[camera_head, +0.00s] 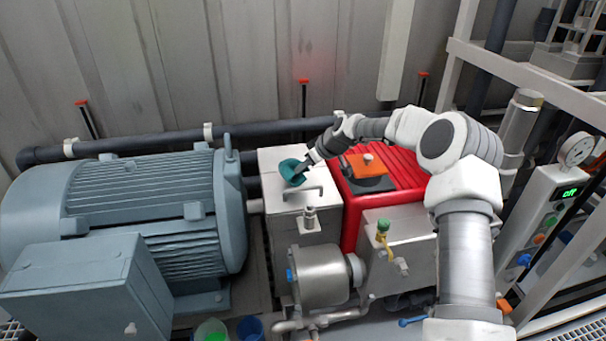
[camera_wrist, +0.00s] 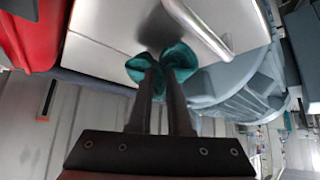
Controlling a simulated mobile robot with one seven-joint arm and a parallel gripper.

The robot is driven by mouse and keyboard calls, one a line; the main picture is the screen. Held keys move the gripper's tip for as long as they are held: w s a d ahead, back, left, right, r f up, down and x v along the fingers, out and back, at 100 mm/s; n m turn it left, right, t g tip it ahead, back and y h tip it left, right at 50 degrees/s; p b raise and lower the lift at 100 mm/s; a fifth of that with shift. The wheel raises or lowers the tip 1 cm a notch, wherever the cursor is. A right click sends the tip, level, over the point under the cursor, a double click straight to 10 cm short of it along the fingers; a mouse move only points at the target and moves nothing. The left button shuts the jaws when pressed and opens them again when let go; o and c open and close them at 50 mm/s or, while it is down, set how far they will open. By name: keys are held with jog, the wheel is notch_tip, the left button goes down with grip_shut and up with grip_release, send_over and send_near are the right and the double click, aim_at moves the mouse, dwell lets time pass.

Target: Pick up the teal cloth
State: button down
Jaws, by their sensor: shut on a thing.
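The teal cloth (camera_head: 293,172) is a small crumpled piece at the top of the white metal box (camera_head: 310,203), behind its bar handle. My gripper (camera_head: 307,163) reaches it from the right, with the arm stretched across the red machine. In the wrist view the cloth (camera_wrist: 178,62) bunches around and between the tips of my two dark fingers (camera_wrist: 163,70). The gripper is shut on the cloth. I cannot tell whether the cloth still touches the box top.
A metal bar handle (camera_head: 303,192) stands up on the box close to the cloth. A large blue-grey motor (camera_head: 150,215) is at the left. The red machine (camera_head: 400,170) with an orange block (camera_head: 364,166) is at the right. A dark pipe (camera_head: 130,145) runs behind.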

notch_tip(320, 180, up, 7)
jog(key=p, duration=0.2)
